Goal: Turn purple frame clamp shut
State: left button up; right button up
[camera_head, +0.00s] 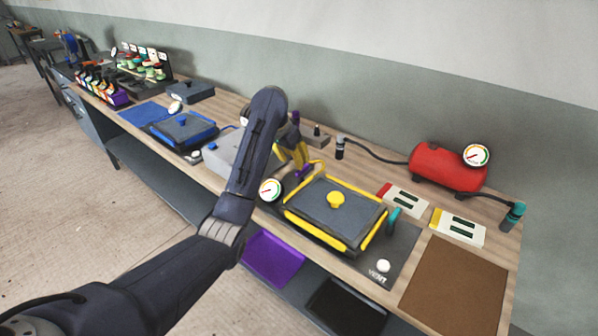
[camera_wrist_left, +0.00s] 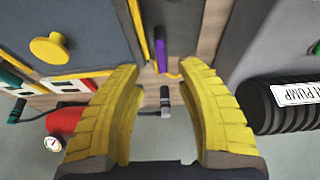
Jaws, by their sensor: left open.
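The purple frame clamp (camera_head: 303,171) shows as a small purple piece by the back left corner of the yellow-edged mould (camera_head: 330,212). In the left wrist view its purple handle (camera_wrist_left: 161,52) stands between my yellow fingertips, toward the top of the picture. My left gripper (camera_head: 299,163) reaches down over that corner; it also shows in the left wrist view (camera_wrist_left: 160,68). Its fingers are apart on either side of the handle, with no clear contact. The clamp's base is partly hidden by the fingers in the head view. My right gripper is not in view.
A yellow knob (camera_head: 336,199) tops the mould lid. A gauge (camera_head: 270,190) stands at its left and a teal handle (camera_head: 394,220) at its right. A red tank (camera_head: 446,167) stands behind, with hoses. The brown mat (camera_head: 455,285) is bare.

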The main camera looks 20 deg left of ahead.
aim_at(299, 171)
pick_arm(q)
jog(key=shift+x, duration=3.8)
jog(key=shift+c, duration=0.5)
grip_shut()
